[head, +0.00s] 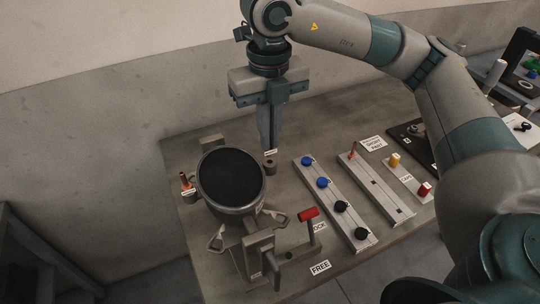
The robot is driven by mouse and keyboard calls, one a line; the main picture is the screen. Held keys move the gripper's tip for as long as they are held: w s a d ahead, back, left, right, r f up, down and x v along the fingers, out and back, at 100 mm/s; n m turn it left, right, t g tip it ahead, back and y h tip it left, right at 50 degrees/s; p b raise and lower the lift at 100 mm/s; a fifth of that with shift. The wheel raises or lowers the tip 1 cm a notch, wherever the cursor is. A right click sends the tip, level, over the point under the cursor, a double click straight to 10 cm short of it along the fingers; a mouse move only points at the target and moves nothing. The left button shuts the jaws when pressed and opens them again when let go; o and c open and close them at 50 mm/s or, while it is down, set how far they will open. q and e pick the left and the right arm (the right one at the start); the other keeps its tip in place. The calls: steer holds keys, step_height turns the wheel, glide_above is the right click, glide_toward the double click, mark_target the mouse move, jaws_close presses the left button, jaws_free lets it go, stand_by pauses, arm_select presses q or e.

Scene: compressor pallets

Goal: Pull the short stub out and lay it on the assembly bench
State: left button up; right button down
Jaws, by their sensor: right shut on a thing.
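My right gripper (270,146) points straight down behind and to the right of the black-topped compressor (231,178). Its fingers are shut just above a small dark round fitting (270,168) with a small white tag. The short stub between the fingers is too small and hidden to make out; I cannot tell whether it is still seated in the fitting. A copper-coloured stub (185,181) stands at the compressor's left side. The assembly bench (300,138) is the grey-brown top beneath all this. My left gripper is out of view.
A rail with blue and black knobs (322,182) lies right of the compressor, beside a grey rack (375,184) with a copper piece. A red-handled lever (309,213) and clamp stand in front. Yellow and red caps (425,189) sit further right. Bare bench shows behind the rails.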

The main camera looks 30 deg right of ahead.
steer(key=shift+r+p, duration=0.5)
steer(key=shift+r, duration=0.55)
